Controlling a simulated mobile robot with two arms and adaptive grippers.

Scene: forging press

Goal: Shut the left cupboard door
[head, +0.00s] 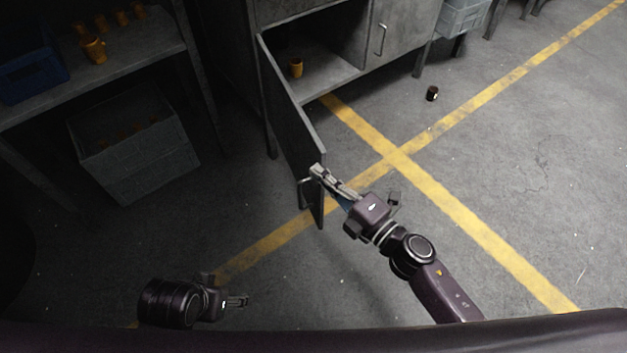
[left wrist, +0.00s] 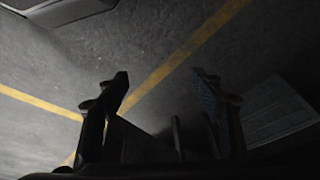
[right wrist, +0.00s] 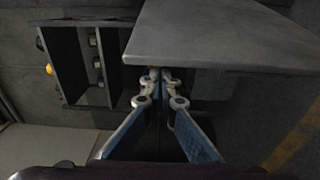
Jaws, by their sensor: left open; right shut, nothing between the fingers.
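The left cupboard door (head: 290,125) stands wide open, swung out toward me from the grey cupboard (head: 340,45). Its handle (head: 304,192) is near the free edge, on the left face. My right gripper (head: 316,171) is shut and empty at the door's free end; I cannot tell if it touches. In the right wrist view the closed fingertips (right wrist: 162,72) overlap the lower edge of a grey panel (right wrist: 220,35), which looks like the door. My left gripper (head: 246,300) is open and empty, low over the floor, away from the door; its fingers (left wrist: 160,105) are spread in the left wrist view.
An orange mug (head: 295,67) stands inside the open compartment. The right cupboard door (head: 398,30) is shut. A dark can (head: 432,93) is on the floor. A shelf with mugs (head: 94,50) and a grey crate (head: 135,150) are at left. Floor on the right is clear.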

